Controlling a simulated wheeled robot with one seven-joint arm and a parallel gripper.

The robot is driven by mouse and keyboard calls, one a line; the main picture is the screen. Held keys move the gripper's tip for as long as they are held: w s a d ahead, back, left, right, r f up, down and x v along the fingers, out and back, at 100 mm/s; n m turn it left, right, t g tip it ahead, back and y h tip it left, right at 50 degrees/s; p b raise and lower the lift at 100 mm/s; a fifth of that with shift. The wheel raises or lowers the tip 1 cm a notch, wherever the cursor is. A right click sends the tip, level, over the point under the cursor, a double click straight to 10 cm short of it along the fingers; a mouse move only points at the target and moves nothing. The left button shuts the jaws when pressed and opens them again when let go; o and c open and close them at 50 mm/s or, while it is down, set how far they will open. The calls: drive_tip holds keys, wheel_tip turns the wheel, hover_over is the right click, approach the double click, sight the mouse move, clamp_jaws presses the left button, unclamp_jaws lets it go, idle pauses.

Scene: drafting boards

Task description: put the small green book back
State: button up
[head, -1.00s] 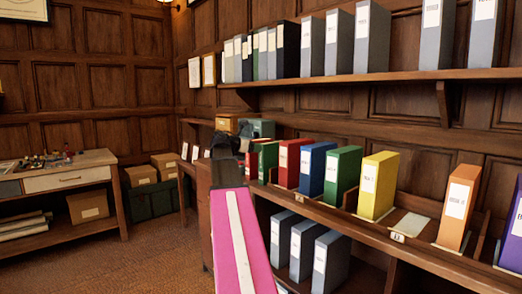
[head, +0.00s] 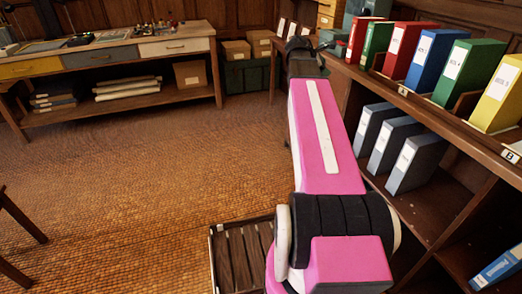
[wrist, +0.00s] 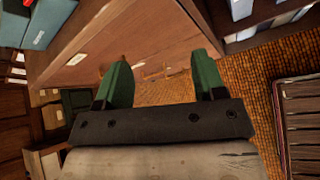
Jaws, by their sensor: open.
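A green book (head: 377,45) stands between red books on the shelf top, and a thicker green book (head: 468,72) stands further right, beside a blue one. I cannot tell whether either is the small green book of the task. My gripper lies at the far end of my pink arm in the head view, too dark and small there to read. In the wrist view my gripper (wrist: 163,78) shows two green fingers spread apart, with nothing between them. Wooden furniture and the brown floor show beyond the fingers.
The bookshelf (head: 433,112) runs along the right, with grey binders (head: 404,155) on its lower shelf and a blue book (head: 497,268) lying low. A slatted crate (head: 228,258) is on the floor beside my arm. A workbench (head: 130,55) stands back left. The middle floor is open.

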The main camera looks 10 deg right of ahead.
drive_tip(key=s+a+f+m+g+y, duration=0.1)
drive_tip(key=s+a+f+m+y, duration=0.2)
drive_tip(key=a+f, duration=0.7)
drive_tip(key=s+a+f+m+g+y, duration=0.1)
drive_tip(key=s+a+f+m+y, duration=0.3)
drive_tip(key=s+a+f+m, duration=0.3)
drive_tip(key=s+a+f+m+y, duration=0.3)
drive_tip(key=s+a+f+m, duration=0.2)
drive_tip(key=a+f, duration=0.9)
wheel_tip(320, 180, down, 4)
drive_tip(key=shift+s+g+y, duration=0.4)
drive_tip(key=shift+s, duration=0.3)
